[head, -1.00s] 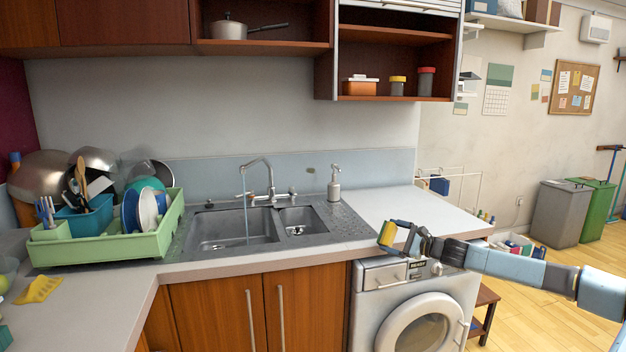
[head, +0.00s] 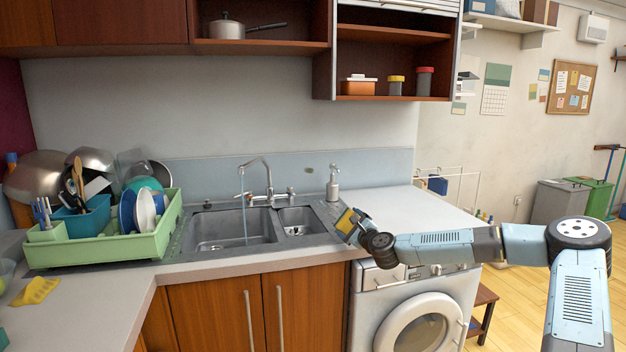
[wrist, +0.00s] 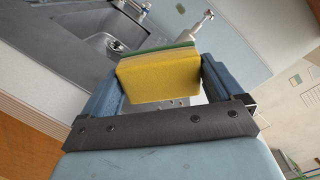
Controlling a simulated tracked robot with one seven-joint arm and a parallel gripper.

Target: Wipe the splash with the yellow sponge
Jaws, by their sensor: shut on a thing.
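The yellow sponge (head: 345,222), with a green layer, is held in my gripper (head: 352,225) over the counter's front right part, near the sink's right edge. In the wrist view the sponge (wrist: 158,80) fills the space between the two blue fingers, its green side facing away. A small brownish mark (head: 308,168), which looks like the splash, is on the grey-blue backsplash behind the sink's right side. It also shows in the wrist view (wrist: 180,9). My gripper is apart from it, in front and to the right.
A soap dispenser (head: 333,185) stands at the sink's back right, near the mark. The tap (head: 266,185) runs water into the sink (head: 225,238). A green dish rack (head: 110,247) full of dishes is at left.

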